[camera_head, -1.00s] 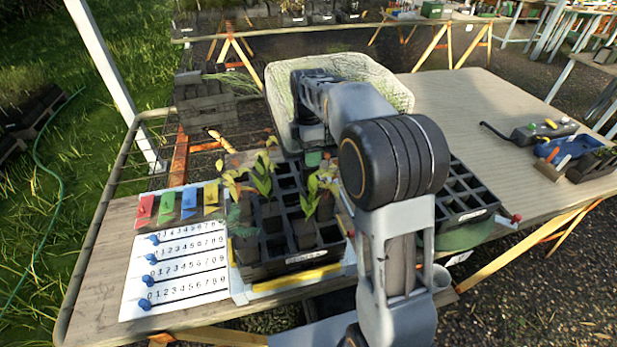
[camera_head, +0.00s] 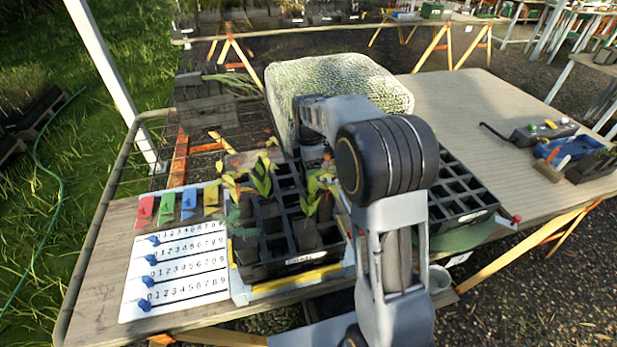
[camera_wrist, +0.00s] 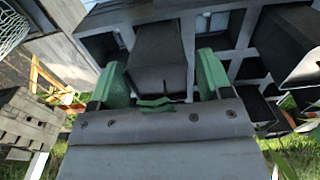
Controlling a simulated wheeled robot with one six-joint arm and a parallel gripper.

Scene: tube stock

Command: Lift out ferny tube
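My gripper (camera_wrist: 162,88) has its two green fingers spread on either side of a dark square tube (camera_wrist: 160,60) in the wrist view. A narrow gap seems to show at the right finger; I cannot tell whether the left one touches. A small green leaf shows at the tube's near end. In the head view my arm hides the fingers, over the back right of the black tray (camera_head: 305,259). Feathery blue-green foliage, seemingly the ferny tube (camera_head: 238,214), stands at the tray's left side. Broad-leaved plants (camera_head: 262,180) stand in other cells.
A second black cell tray (camera_head: 465,203) lies right of my arm. A pale mesh-like bin (camera_head: 340,80) stands behind. A numbered slider board (camera_head: 175,270) with coloured tags lies at left. Tools and a blue scoop (camera_head: 566,146) lie at far right. The right tabletop is mostly clear.

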